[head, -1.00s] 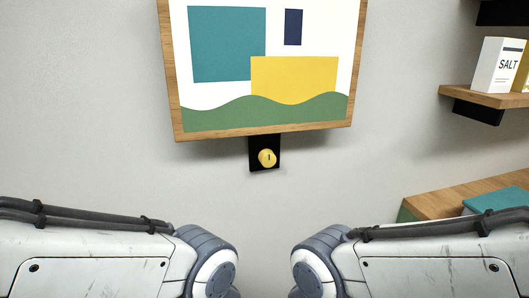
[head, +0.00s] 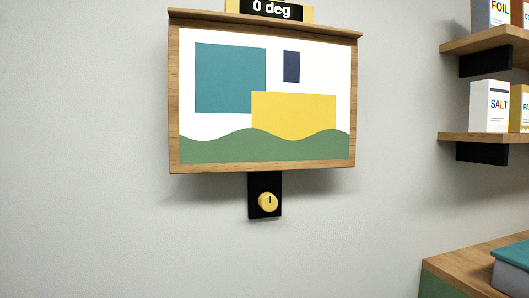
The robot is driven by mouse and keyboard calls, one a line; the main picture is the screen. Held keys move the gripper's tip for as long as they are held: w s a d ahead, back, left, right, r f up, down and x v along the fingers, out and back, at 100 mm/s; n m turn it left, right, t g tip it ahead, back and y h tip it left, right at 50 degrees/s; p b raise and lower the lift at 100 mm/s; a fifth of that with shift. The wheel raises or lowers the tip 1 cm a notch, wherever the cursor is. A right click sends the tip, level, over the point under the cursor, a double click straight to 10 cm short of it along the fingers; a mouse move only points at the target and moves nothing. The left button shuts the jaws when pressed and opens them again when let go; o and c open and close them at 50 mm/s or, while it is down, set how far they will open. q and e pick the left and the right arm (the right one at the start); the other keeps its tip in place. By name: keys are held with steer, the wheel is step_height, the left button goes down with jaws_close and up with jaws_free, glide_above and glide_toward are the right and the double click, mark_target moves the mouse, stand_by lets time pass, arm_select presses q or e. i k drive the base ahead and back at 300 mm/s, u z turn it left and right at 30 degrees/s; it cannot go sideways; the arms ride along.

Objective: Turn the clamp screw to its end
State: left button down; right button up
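The clamp screw is a small round yellow knob (head: 268,202) with a dark mark running up from its middle. It sits on a black bracket (head: 265,180) below a wood-framed picture (head: 262,95) on the wall. The picture has teal, navy, yellow and green shapes and looks slightly tilted. A display (head: 271,10) above the frame reads "0 deg". Neither of my grippers is in the head view, and nothing touches the knob.
Wooden shelves (head: 490,138) on the right hold a SALT box (head: 489,106) and a FOIL box (head: 492,13). A wooden surface (head: 455,262) with a teal-topped item (head: 512,262) is at the lower right. The wall around the knob is clear.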

mark_target(267, 201)
steer(key=k, duration=1.3)
steer(key=u, duration=0.3)
steer(key=i, duration=0.8)
steer(key=z, duration=0.4)
